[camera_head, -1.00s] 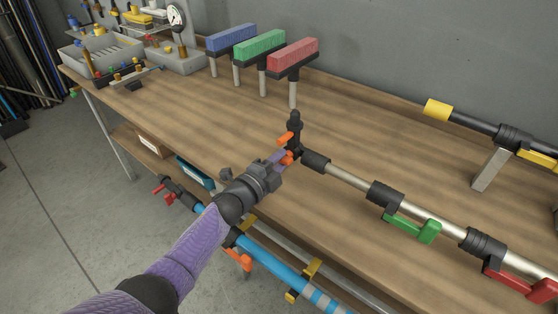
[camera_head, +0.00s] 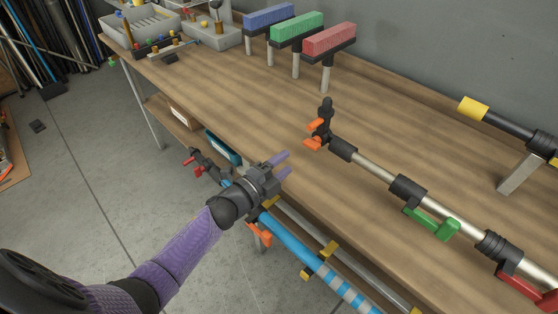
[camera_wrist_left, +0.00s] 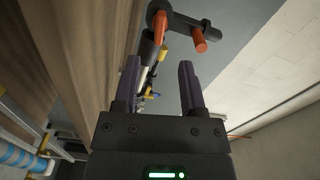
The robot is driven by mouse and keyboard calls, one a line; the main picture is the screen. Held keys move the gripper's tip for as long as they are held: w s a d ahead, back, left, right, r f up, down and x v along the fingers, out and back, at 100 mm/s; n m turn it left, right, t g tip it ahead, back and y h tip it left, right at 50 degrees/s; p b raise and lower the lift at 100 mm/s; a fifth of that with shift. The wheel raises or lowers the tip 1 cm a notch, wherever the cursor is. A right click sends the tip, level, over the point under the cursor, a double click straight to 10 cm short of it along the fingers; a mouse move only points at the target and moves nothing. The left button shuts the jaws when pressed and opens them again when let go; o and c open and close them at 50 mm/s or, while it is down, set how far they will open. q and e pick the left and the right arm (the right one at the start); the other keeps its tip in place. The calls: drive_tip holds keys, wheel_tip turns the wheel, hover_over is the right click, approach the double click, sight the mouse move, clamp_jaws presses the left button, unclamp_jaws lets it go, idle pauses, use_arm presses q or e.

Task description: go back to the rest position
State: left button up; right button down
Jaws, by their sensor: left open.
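My left gripper (camera_head: 283,165) is open and empty in the head view, its two purple fingers apart near the front edge of the wooden bench. In the left wrist view its fingers (camera_wrist_left: 160,85) stand apart with nothing held between them. The orange-handled valve (camera_head: 316,135) at the end of the metal pipe is up and to the right of the gripper, apart from it. That valve also shows ahead of the fingers in the left wrist view (camera_wrist_left: 172,28). My right gripper is not in view.
The pipe on the bench (camera_head: 375,173) carries a green handle (camera_head: 432,223) and a red handle (camera_head: 528,290). Blue, green and red blocks (camera_head: 297,27) stand on posts at the back. A blue striped pipe (camera_head: 300,252) runs below the bench front. Grey floor (camera_head: 90,160) lies free at left.

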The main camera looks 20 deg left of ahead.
use_arm(q)
drive_tip(key=shift+v, duration=0.8)
